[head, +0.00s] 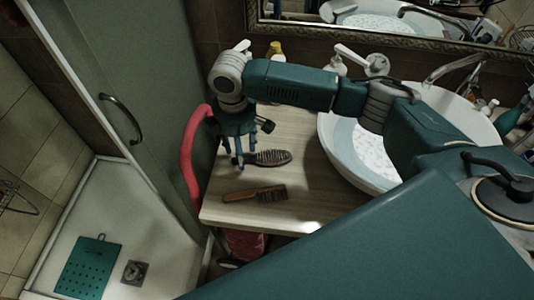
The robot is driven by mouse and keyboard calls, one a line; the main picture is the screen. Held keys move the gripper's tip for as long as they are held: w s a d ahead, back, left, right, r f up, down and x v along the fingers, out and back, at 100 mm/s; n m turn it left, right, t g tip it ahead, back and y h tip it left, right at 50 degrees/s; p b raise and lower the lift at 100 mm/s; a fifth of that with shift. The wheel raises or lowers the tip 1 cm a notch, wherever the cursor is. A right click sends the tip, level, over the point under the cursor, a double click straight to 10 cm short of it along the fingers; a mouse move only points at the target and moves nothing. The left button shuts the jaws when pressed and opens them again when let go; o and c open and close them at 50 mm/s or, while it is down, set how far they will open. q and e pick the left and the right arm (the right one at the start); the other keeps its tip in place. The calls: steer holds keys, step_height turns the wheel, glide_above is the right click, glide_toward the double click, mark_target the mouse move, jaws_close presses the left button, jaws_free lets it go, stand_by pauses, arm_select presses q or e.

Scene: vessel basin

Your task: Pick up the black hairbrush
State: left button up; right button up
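The black hairbrush (273,158) lies on the wooden countertop, in the middle of the head view. Its bristled oval head is to the right, and its handle points left toward my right gripper. My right gripper (234,161) points down at the handle end from an arm that comes in from the right. Its fingers look parted, at or just above the handle. The fingers partly hide the handle, and I cannot tell whether they touch it. My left gripper is not in view.
A brown brush (255,194) lies on the countertop (300,207) in front of the black one. A white basin (352,165) stands to the right. A red curved rail (187,150) and the shower door (130,120) are close on the left. Bottles (274,50) stand behind my arm.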

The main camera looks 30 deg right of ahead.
steer(key=shift+f, duration=0.7)
steer(key=shift+c, duration=1.3)
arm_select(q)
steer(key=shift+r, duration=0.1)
arm_select(e)
jaws_close()
